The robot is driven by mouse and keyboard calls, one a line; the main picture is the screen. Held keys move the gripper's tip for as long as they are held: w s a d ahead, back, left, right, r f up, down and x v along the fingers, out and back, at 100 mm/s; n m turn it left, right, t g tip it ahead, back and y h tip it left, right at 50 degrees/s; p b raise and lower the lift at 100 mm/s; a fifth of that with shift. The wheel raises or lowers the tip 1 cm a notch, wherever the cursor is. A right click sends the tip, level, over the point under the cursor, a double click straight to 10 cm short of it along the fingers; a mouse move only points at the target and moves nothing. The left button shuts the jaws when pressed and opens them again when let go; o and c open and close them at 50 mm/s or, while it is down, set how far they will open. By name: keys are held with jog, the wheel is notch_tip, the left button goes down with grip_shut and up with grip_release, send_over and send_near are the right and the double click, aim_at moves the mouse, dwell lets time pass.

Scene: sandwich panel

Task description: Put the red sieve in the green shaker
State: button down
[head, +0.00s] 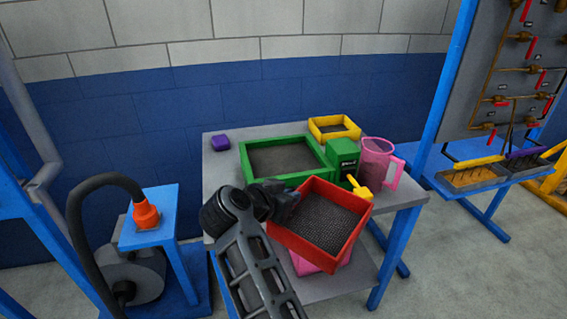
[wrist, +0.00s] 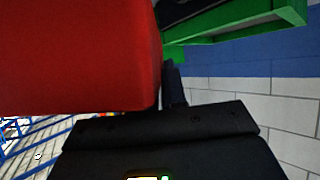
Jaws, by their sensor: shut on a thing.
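The red sieve (head: 321,217) is a square red frame with a dark mesh, tilted, in front of the table's front edge in the head view. My gripper (head: 284,203) is shut on its left side. In the wrist view the red sieve (wrist: 75,55) fills the upper left, close to the gripper (wrist: 172,95). The green shaker is a square green frame with a dark inside. It (head: 246,163) sits on the table behind and to the left of the sieve. Its green edge also shows in the wrist view (wrist: 240,30). The fingertips are mostly hidden.
On the grey table (head: 222,183) are a green box (head: 343,158), a yellow tray (head: 318,134), a pink jug (head: 375,160), a purple block (head: 220,143) and a yellow object (head: 361,190). A pink container (head: 305,266) is below the sieve. A blue stand (head: 150,220) is at the left.

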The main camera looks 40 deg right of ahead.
aim_at(276, 238)
jog(key=s+a+f+n+t+y, duration=0.1)
jog(key=a+f+n+t, duration=0.1)
jog(key=a+f+n+t+y, duration=0.1)
jog(key=f+n+t+y, duration=0.1)
jog(key=f+n, duration=0.1)
jog(key=s+a+f+n+t+y, duration=0.1)
jog(key=a+f+n+t, duration=0.1)
jog(key=shift+s+a+f, duration=0.35)
jog(key=s+a+f+n+t+y, duration=0.2)
jog(key=s+a+f+n+y, duration=0.4)
jog(key=f, duration=0.4)
jog(key=shift+a+n+t+y, duration=0.2)
jog(key=shift+n+t+y, duration=0.1)
jog(key=shift+n+y, duration=0.5)
jog(key=shift+r, duration=0.15)
